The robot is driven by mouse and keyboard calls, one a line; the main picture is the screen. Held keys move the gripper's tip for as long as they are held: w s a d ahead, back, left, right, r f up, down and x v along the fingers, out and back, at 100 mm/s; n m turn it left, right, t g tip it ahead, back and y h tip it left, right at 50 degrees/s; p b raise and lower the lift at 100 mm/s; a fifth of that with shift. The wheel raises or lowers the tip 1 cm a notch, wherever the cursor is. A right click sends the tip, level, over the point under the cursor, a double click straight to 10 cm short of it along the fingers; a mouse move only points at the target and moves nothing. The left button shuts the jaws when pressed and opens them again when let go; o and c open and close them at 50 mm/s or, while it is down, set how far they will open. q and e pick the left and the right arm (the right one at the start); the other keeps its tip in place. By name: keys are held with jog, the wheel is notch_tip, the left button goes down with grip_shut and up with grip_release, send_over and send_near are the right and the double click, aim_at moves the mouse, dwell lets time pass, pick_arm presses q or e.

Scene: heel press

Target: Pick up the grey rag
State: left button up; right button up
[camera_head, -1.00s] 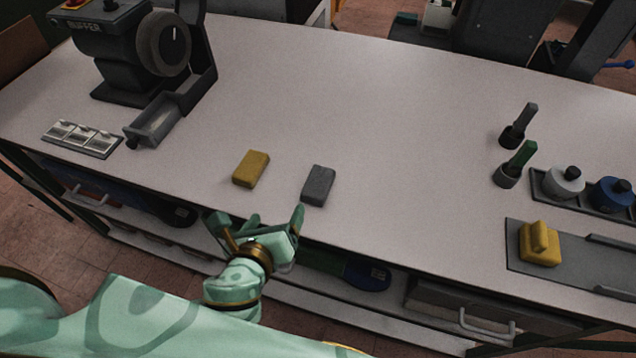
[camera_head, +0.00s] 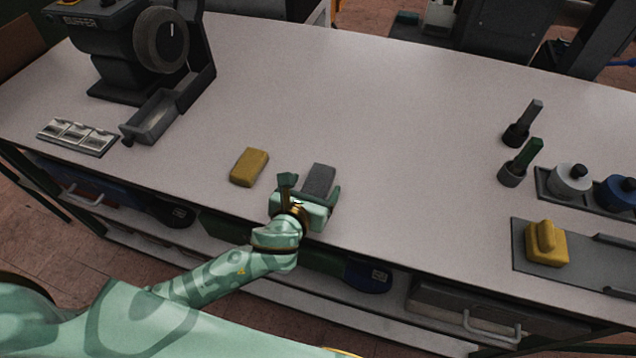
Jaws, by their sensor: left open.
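The grey rag (camera_head: 318,178) is a small folded block lying on the light worktop near its front edge. My left gripper (camera_head: 310,186) is open, with its fingers on either side of the rag's near part. The gripper hides the rag's near end, and I cannot tell whether the fingers touch it. My right gripper is not in view.
A yellow rag (camera_head: 249,167) lies just left of the gripper. A black buffer machine (camera_head: 130,50) stands at the back left, with a silver plate set (camera_head: 77,136) before it. Brushes (camera_head: 520,160), pots (camera_head: 569,180) and a yellow block (camera_head: 545,243) are at right. The middle is clear.

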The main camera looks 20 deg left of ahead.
aim_at(317, 182)
pick_arm(q)
jog(key=x, duration=0.3)
jog(key=shift+w+b, duration=0.25)
jog(key=shift+b, duration=0.1)
jog(key=c, duration=1.1)
jog(key=shift+o, duration=0.2)
